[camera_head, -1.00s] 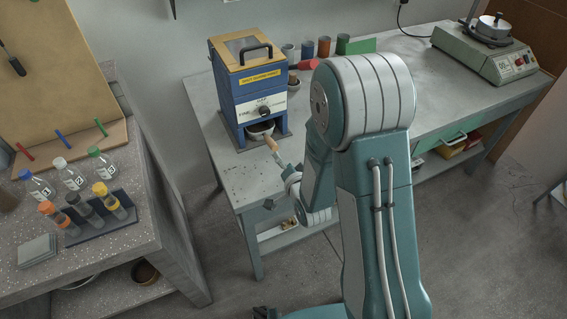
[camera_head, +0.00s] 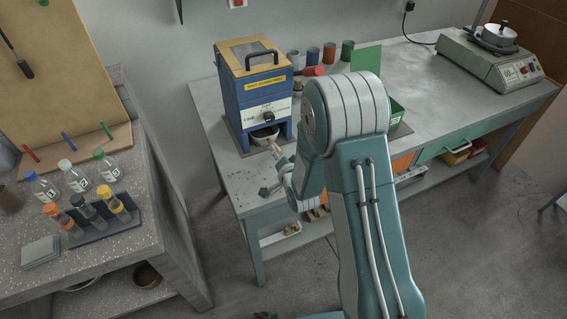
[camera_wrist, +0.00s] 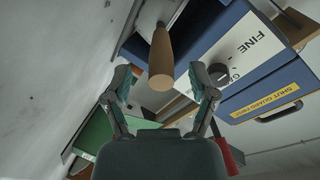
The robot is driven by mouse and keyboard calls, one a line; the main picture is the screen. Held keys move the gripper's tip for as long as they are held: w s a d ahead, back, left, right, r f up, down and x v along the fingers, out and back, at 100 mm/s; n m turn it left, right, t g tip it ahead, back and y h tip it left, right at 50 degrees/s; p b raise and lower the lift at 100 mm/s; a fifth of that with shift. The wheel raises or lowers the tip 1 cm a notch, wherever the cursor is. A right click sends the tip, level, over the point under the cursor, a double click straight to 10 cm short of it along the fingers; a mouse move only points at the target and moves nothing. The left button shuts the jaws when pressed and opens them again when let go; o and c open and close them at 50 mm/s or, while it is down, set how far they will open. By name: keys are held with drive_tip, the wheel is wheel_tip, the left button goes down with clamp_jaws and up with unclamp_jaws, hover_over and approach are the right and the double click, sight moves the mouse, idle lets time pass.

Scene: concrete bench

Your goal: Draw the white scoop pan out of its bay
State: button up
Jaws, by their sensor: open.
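The white scoop pan (camera_head: 265,134) sits in the bay at the foot of the blue machine (camera_head: 258,100), its wooden handle (camera_head: 276,150) sticking out to the front. In the wrist view the handle (camera_wrist: 161,58) points down from the top, and only a little of the pale pan (camera_wrist: 158,12) shows. My gripper (camera_wrist: 162,80) is open, one finger on each side of the handle's end in the picture, with visible gaps. How far the handle reaches between the fingers I cannot tell. In the head view my gripper (camera_head: 274,180) is just in front of the handle, partly hidden by my arm.
Several coloured cups (camera_head: 312,55) and a green bin (camera_head: 397,112) stand right of the machine. The left counter (camera_head: 120,245) holds bottles and a vial rack (camera_head: 100,222). Floor lies open between the benches.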

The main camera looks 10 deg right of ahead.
drive_tip(key=shift+x, duration=1.6)
clamp_jaws()
